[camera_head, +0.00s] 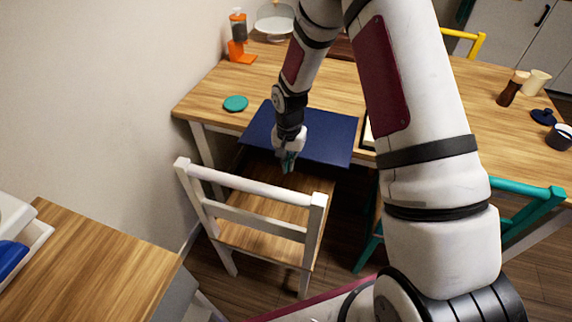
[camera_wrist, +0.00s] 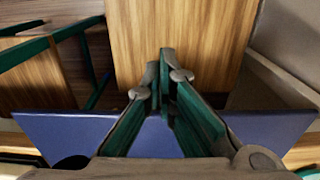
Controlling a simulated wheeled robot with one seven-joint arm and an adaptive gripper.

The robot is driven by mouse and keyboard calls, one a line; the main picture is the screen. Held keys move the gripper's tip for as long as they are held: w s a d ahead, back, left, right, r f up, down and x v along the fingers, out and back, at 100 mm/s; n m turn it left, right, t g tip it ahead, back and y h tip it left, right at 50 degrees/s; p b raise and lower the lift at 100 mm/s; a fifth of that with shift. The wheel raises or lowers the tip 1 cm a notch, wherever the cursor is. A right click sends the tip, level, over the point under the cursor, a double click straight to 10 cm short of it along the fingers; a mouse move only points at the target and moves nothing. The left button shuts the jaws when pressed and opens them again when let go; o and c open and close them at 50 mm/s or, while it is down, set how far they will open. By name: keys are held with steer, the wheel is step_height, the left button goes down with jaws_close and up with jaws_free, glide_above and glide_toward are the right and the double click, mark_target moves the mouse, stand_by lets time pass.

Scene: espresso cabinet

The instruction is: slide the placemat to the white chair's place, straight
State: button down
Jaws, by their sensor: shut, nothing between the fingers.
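The placemat (camera_head: 325,128) is a dark blue rectangle on the wooden table (camera_head: 205,96), at the side where the white chair (camera_head: 255,190) stands. Its front edge looks roughly parallel to the table's edge and appears to stick out slightly past it. It also shows in the wrist view (camera_wrist: 70,130), on both sides of my fingers. My gripper (camera_head: 289,163) points down at the placemat's front edge, with its fingertips (camera_wrist: 165,62) shut and empty. In the wrist view the tips appear over the chair's wooden seat (camera_wrist: 190,30). I cannot tell whether the fingers touch the placemat.
A teal coaster (camera_head: 236,103) lies left of the placemat. An orange dispenser (camera_head: 240,45) stands at the back left. A teal chair (camera_head: 525,205) is at the right. A pale-edged object (camera_head: 368,135), partly hidden by my arm, lies close to the placemat's right side.

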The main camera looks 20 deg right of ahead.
steer(key=shift+w+d, duration=0.35)
steer(key=shift+w, duration=0.15)
steer(key=w+d+b, duration=0.1)
steer(key=w, duration=0.1)
steer(key=w+d+b, duration=0.2)
steer(key=w, duration=0.1)
steer(key=shift+d+f, duration=0.15)
steer(key=shift+d, duration=0.05)
steer(key=shift+w+d+b, duration=0.3)
steer(key=shift+w, duration=0.05)
steer(key=shift+s, duration=0.1)
